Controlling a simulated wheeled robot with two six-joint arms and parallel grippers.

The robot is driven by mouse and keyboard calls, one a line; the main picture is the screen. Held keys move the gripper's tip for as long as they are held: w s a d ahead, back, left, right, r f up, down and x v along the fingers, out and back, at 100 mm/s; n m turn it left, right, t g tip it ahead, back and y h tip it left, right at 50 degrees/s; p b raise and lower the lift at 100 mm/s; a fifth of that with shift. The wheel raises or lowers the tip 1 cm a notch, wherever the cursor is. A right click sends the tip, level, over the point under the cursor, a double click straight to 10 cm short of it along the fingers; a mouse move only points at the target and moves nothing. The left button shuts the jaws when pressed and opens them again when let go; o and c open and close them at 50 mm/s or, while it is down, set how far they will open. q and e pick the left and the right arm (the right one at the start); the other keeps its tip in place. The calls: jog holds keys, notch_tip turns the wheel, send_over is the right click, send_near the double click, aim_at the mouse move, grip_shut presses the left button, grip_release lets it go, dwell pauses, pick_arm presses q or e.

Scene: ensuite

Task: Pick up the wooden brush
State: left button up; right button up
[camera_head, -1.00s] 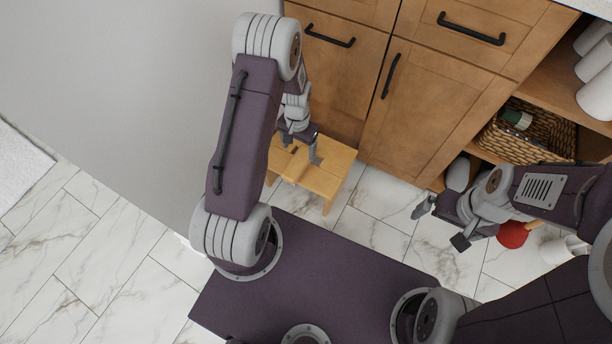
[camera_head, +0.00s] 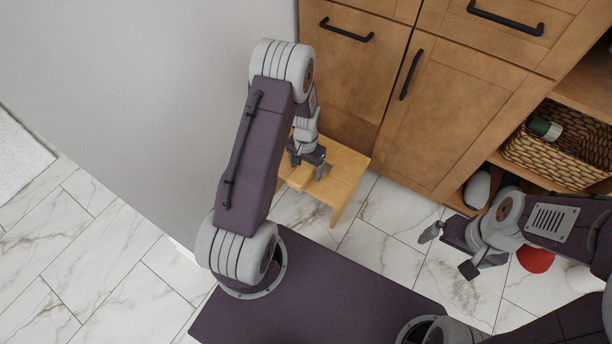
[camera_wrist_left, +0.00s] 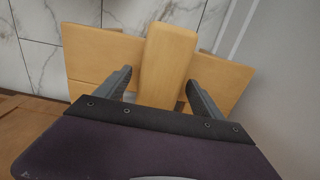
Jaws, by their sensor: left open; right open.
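The wooden brush (camera_wrist_left: 167,62) is a pale, smooth wooden block in the left wrist view. It lies on or just above a small wooden stool (camera_wrist_left: 90,58); I cannot tell which. The stool also shows in the head view (camera_head: 347,168) in front of the cabinet. My left gripper (camera_wrist_left: 159,84) is open, with one finger on each side of the brush and gaps visible. In the head view my left gripper (camera_head: 308,166) is low over the stool, hiding much of the brush. My right gripper (camera_head: 449,251) is open and empty over the floor at the right.
A wooden cabinet (camera_head: 440,110) stands behind the stool. A wicker basket (camera_head: 560,155) sits on the shelf at the right. A red object (camera_head: 536,259) is partly hidden by my right arm. A grey wall (camera_head: 150,90) is at the left. Marble floor (camera_head: 385,222) is clear between the grippers.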

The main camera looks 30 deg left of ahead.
aim_at(306, 167)
pick_arm(q)
grip_shut()
notch_tip(306, 167, up, 6)
jog(key=p, duration=0.5)
jog(key=shift+f, duration=0.25)
jog(key=s+d+r+p, duration=0.1)
jog(key=d+r+p, duration=0.4)
jog(key=d, duration=0.6)
jog(key=shift+d+r, duration=0.3)
